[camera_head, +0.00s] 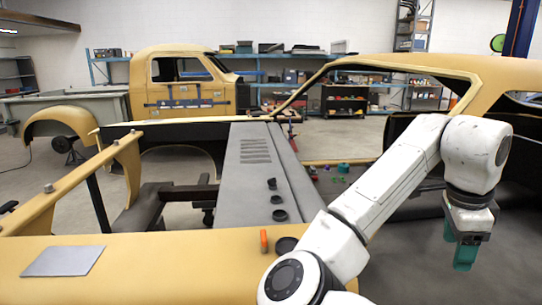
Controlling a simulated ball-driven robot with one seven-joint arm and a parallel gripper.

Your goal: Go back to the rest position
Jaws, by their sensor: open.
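My white arm rises from the bottom middle of the head view and bends down at the right. My gripper (457,246) hangs at its end, pointing down, with teal fingers apart and nothing seen between them. It is to the right of the grey panel (255,205) and in front of the dark opening of a yellow car shell.
A yellow ledge (150,265) crosses the front, bearing a grey plate (63,261) and an orange piece (264,241). Several dark round parts sit on the grey panel. A yellow truck shell (180,85) and shelves stand behind. Bare floor shows at the left.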

